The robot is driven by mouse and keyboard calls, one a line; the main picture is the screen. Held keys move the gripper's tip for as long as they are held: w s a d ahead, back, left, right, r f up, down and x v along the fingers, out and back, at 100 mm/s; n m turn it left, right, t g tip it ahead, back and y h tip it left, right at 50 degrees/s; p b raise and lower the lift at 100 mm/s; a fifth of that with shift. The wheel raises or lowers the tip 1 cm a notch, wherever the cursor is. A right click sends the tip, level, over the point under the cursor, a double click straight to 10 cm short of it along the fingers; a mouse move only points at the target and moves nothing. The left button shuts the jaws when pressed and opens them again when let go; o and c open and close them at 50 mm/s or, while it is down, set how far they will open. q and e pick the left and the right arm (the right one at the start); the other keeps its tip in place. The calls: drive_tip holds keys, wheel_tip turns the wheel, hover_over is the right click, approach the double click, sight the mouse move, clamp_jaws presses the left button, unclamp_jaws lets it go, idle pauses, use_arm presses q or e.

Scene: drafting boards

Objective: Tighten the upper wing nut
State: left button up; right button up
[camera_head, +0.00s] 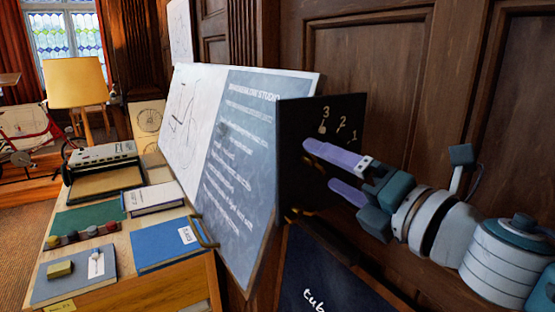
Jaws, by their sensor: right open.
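A dark upright panel (292,135) with the marks 3, 2 and 1 stands right of the drafting boards. A small brass-coloured piece (322,128) shows just under the 3; it may be the upper wing nut, but it is too small to tell. Another brass-coloured bit (292,213) shows at the panel's lower edge. My right gripper (319,165) reaches in from the right in front of this panel. My left gripper is out of view.
A blue-grey lettered board (237,150) and a white drawing sheet (188,110) lean left of the panel. A dark lettered board (335,275) stands below. Wood panelling (365,50) rises close behind my arm.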

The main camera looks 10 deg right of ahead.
drive_tip(key=shift+x, duration=0.85)
drive_tip(key=c, duration=1.4)
